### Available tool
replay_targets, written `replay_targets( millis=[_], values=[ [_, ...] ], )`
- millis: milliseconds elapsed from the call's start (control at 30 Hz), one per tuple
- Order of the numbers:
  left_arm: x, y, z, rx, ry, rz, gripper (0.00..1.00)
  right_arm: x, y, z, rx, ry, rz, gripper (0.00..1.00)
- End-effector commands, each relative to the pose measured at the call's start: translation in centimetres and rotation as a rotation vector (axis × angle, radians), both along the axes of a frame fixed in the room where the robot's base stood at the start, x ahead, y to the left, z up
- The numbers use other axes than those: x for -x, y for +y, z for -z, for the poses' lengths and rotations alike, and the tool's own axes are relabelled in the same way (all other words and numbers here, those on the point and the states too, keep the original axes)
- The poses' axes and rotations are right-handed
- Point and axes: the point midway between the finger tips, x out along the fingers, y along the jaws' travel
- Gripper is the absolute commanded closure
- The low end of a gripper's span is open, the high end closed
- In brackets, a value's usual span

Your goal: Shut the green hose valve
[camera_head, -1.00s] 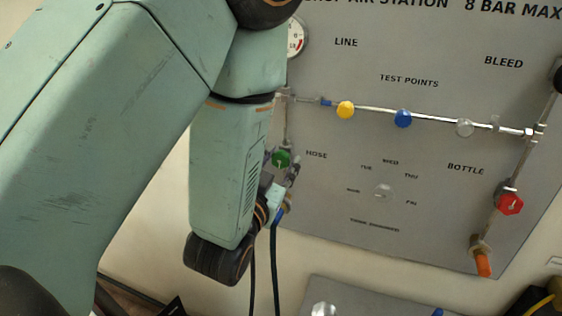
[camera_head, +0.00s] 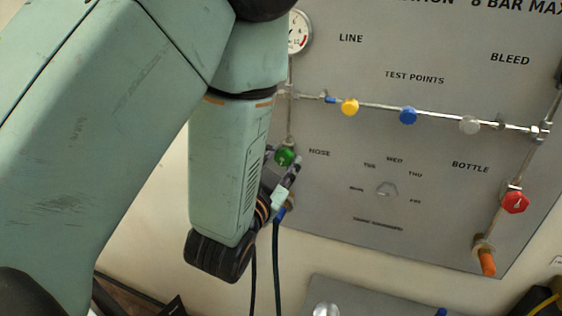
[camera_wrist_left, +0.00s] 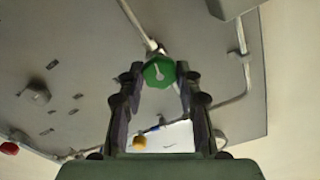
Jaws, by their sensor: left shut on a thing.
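The green hose valve (camera_head: 285,156) is a round knob with a pale pointer mark, on the panel's left pipe beside the word HOSE. In the left wrist view the green knob (camera_wrist_left: 159,71) sits between my left gripper's fingertips (camera_wrist_left: 159,79), one on each side, and the fingers are closed on it. In the head view my left gripper (camera_head: 286,172) is at the knob, partly hidden behind my own forearm. The pale mark on the knob points roughly along the pipe in the wrist view. My right gripper is not in view.
The grey panel (camera_head: 350,195) carries yellow (camera_head: 349,107), blue (camera_head: 408,116) and clear (camera_head: 469,125) test-point knobs. A red bottle valve (camera_head: 515,201) and an orange fitting (camera_head: 487,262) are at right. A gauge (camera_head: 298,32) is at upper left. Dark hoses hang below the gripper.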

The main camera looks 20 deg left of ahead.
Motion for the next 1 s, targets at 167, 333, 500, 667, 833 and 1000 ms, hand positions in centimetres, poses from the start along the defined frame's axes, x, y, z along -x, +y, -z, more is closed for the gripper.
replay_targets(
  millis=[167,333,500,667,833,1000],
  values=[
    [0.1,0.0,0.4,-0.168,0.02,-0.002,0.97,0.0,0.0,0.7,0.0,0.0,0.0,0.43],
    [0.1,0.0,0.4,-0.329,0.034,-0.002,0.97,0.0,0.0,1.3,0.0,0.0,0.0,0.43],
    [0.1,0.0,0.4,-0.49,0.048,-0.001,0.97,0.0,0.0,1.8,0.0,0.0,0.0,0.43],
    [0.1,-0.1,0.5,-0.641,0.062,-0.001,0.97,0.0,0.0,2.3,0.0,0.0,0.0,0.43],
    [0.1,-0.1,0.5,-0.802,0.075,0.0,0.97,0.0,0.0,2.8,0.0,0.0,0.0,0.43],
    [0.1,-0.1,0.6,-0.963,0.092,0.0,0.97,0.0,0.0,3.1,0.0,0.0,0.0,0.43]
  ],
)
